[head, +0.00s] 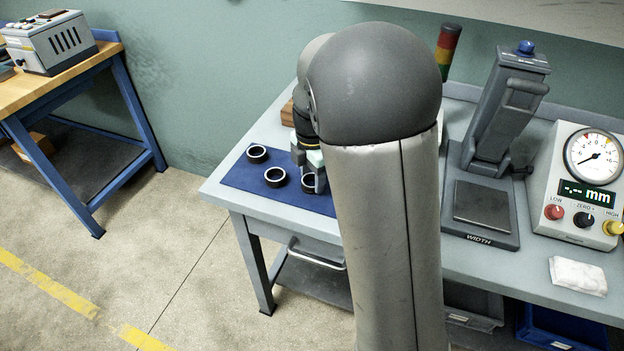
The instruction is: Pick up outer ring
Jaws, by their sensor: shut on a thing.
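Several dark outer rings with bright rims lie on a blue mat (239,177) at the left end of the grey workbench. One ring (257,153) is at the back left of the mat and another ring (275,177) is nearer the front. My gripper (316,185) points down over the mat, shut on a third ring (307,184), to the right of the front one. Part of this held ring is hidden by the fingers. I cannot tell whether it touches the mat. My own arm covers the right part of the mat.
A width gauge stand (481,203), a dial readout box (576,190) and a white cloth (578,275) stand or lie right of my arm. A signal light (447,50) is behind. A wooden-topped table (70,72) with a grey device is far left; floor between is clear.

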